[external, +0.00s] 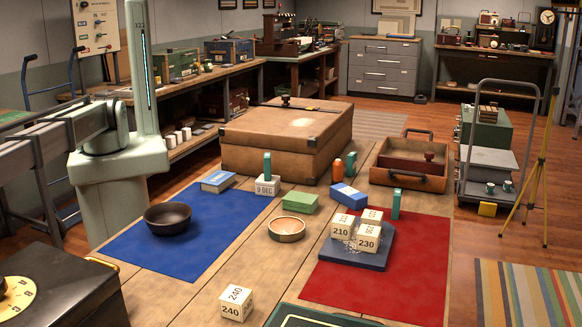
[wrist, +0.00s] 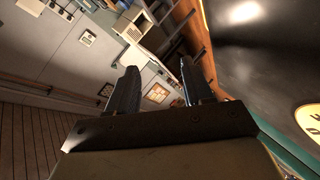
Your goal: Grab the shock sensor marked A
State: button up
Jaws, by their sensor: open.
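No marking A is readable in the external view, and I cannot tell which thing is the shock sensor. Small teal upright pieces stand in several places: one (external: 267,164) by the 9 DEC block (external: 266,187), one (external: 351,163) behind the orange bottle (external: 338,172), and one (external: 396,204) by the dark blue tray (external: 372,261). My gripper (wrist: 157,88) shows in the wrist view with its two fingers apart and nothing between them. It points towards the room's wall and furniture, away from the tabletop things. The gripper itself is outside the external view.
A dark bowl (external: 167,219) sits on the blue mat (external: 200,262). A wooden bowl (external: 286,230) and a 240 cube (external: 236,302) stand on bare wood. Numbered cubes (external: 341,226) crowd the tray on the red mat (external: 425,285). A large brown case (external: 285,140) stands behind.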

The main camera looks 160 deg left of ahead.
jog(key=s+a+f+n+g+y, duration=0.1)
jog(key=s+a+n+g+y, duration=0.2)
jog(key=a, duration=2.4)
jog(key=s+a+n+g+y, duration=0.1)
jog(key=a+n+g+y, duration=0.2)
jog(key=a, duration=2.4)
jog(key=s+a+n+g, duration=0.1)
jog(key=s+a+n, duration=0.1)
jog(key=s+a, duration=0.45)
jog(key=s+a+f+n+g, duration=0.1)
jog(key=s+a, duration=0.2)
jog(key=a, duration=0.6)
jog(key=s+a+n+g, duration=0.1)
jog(key=s+a+n, duration=0.1)
jog(key=s+a, duration=0.45)
jog(key=n+g+h, duration=0.3)
jog(key=n+g, duration=0.1)
jog(key=n, duration=0.2)
send_over(352, 164)
jog(key=s, duration=0.2)
jog(key=shift+a+f, duration=0.15)
jog(key=shift+a, duration=0.2)
jog(key=shift+f, duration=0.3)
notch_tip(352, 164, down, 8)
jog(key=shift+r, duration=0.1)
jog(key=shift+s+a+f, duration=0.1)
jog(key=shift+a+f, duration=0.05)
jog(key=shift+f, duration=1.15)
jog(key=shift+a+f, duration=0.1)
jog(key=shift+f, duration=1.2)
